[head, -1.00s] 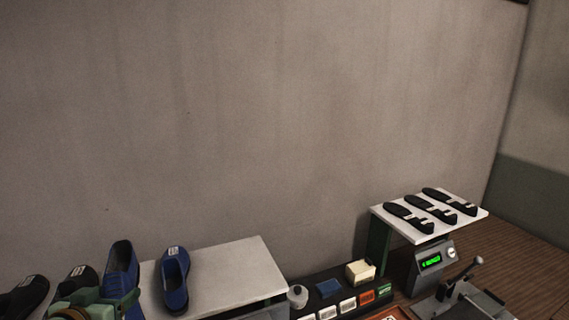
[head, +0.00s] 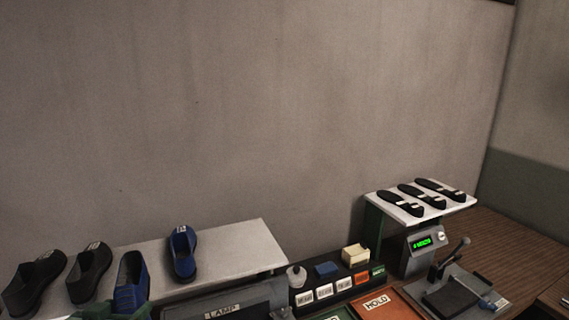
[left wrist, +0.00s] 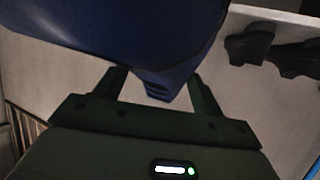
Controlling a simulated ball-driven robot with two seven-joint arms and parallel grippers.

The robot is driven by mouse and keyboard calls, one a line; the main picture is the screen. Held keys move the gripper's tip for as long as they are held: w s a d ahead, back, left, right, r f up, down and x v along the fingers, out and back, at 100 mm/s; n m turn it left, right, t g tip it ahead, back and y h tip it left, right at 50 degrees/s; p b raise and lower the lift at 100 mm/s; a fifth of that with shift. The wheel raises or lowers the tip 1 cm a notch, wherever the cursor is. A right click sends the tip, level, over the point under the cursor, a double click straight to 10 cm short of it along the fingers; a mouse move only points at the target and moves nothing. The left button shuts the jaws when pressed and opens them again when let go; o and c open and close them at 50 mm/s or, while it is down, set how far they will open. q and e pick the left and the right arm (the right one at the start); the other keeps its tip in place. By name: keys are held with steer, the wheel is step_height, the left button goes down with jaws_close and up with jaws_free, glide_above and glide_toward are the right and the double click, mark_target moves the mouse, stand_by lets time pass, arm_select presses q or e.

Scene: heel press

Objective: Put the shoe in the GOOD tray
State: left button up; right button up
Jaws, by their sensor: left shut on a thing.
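A blue shoe (head: 130,283) is in my left gripper (head: 138,309) at the bottom left of the head view, in front of the white shelf. Most of the gripper is cut off there by the picture's bottom edge. In the left wrist view the dark blue shoe (left wrist: 110,40) fills the top, and the fingers of my left gripper (left wrist: 158,88) are on either side of its narrow end. A green tray (head: 338,313) shows only its far edge at the bottom; its label is not readable. My right gripper is not in view.
On the white shelf (head: 235,250) stand another blue shoe (head: 183,255) and two black shoes (head: 92,272). A grey LAMP box (head: 222,306), an orange HOLD tray (head: 388,305) and a lever press (head: 455,290) stand to the right. Dark soles lie on a white rack (head: 378,198).

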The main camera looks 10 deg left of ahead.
arm_select(q)
steer(key=d+f+b, duration=0.1)
steer(key=f+b, duration=0.1)
steer(key=d+f+b, duration=0.2)
steer(key=s+d+f+b, duration=0.1)
steer(key=d+f+b, duration=0.1)
steer(key=f+b, duration=0.1)
steer(key=shift+s, duration=0.1)
steer(key=d+f+b, duration=0.5)
steer(key=f+b, duration=0.2)
steer(key=b, duration=0.2)
steer(key=d+f+m+h+b, duration=0.1)
steer(key=d+f+b, duration=0.5)
steer(key=f+b, duration=0.2)
steer(key=shift+w+h+b, duration=0.3)
steer(key=shift+w+b, duration=0.15)
steer(key=shift+b, duration=0.5)
steer(key=shift+f, duration=0.15)
